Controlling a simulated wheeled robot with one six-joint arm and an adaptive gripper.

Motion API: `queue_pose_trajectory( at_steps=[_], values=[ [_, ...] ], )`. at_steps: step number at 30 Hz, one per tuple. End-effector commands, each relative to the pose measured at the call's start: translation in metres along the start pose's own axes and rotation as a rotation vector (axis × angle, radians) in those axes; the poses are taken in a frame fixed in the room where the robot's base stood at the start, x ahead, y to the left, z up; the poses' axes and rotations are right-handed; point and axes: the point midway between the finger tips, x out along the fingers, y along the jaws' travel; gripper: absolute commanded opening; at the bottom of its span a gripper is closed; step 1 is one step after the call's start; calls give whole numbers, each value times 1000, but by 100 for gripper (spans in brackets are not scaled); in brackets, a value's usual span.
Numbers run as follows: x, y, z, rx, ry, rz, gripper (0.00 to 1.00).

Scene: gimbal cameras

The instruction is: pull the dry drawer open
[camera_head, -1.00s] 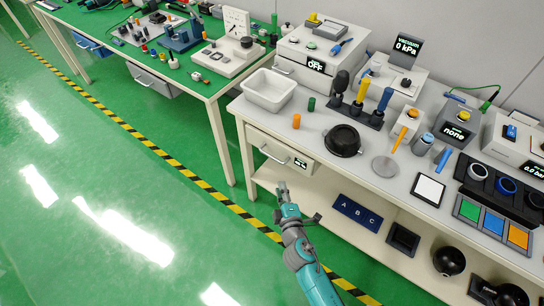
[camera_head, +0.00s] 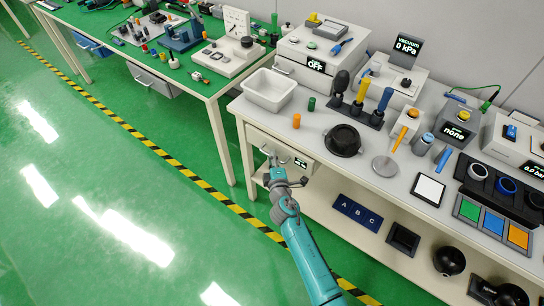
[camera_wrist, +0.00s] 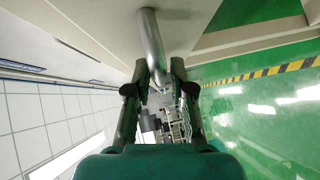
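The drawer (camera_head: 257,137) is a pale front under the near bench top, with a metal bar handle and a small dark label (camera_head: 300,163) too small to read. It looks shut. My gripper (camera_head: 271,162) is at the drawer front, by the handle, and covers part of it. In the wrist view the grey handle bar (camera_wrist: 151,40) runs down between the two dark fingers of my gripper (camera_wrist: 159,68). The fingers are apart, with a gap visible at the right of the bar. Whether either finger touches it is not clear.
A white tray (camera_head: 269,90) and a black round dish (camera_head: 343,140) stand on the bench above the drawer. A lower shelf holds a blue A B C board (camera_head: 357,212). Green floor (camera_head: 110,190) with a striped line lies free in front.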

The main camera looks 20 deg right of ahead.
Motion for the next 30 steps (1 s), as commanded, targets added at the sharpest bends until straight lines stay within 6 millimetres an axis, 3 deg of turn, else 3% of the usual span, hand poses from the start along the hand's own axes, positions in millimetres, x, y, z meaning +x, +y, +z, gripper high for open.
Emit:
queue_pose_trajectory(
  at_steps=[13, 16, 30],
  values=[
    [10, 0, 0, 0, -1, -1, 23],
    [10, 0, 0, 0, -1, -1, 0],
    [2, -3, -7, -1, 1, -1, 0]
  ],
)
